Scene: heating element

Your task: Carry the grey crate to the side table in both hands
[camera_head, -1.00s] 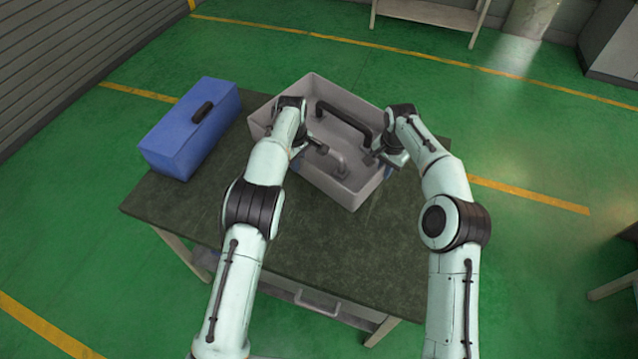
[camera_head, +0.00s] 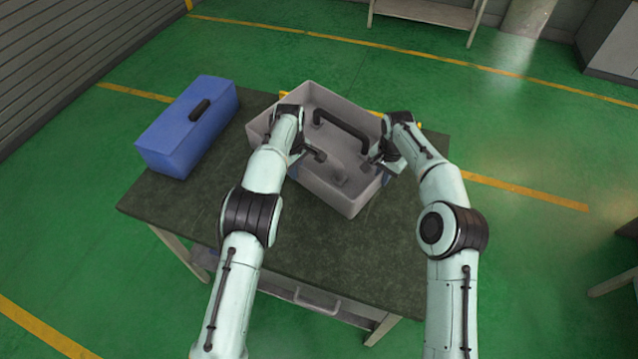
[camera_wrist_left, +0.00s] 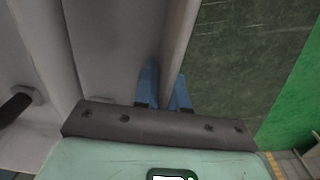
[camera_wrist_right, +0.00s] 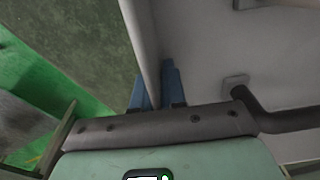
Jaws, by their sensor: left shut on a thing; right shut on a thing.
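The grey crate (camera_head: 345,204) is at the far right part of the dark-topped table (camera_head: 190,205). A dark bar-shaped handle (camera_head: 342,121) shows inside it. My left gripper (camera_head: 297,172) is shut on the crate's left wall; in the left wrist view its blue fingers (camera_wrist_left: 164,92) straddle that wall. My right gripper (camera_head: 386,176) is shut on the right wall; the right wrist view shows its fingers (camera_wrist_right: 154,90) on both sides of it. Whether the crate's bottom touches the tabletop is hidden.
A blue box (camera_head: 186,130) with a dark handle stands left of the crate. Something yellow (camera_head: 375,113) shows just behind the crate. A pale bench (camera_head: 428,12) stands far back; part of another table (camera_head: 615,284) shows at the right edge. Green floor between is clear.

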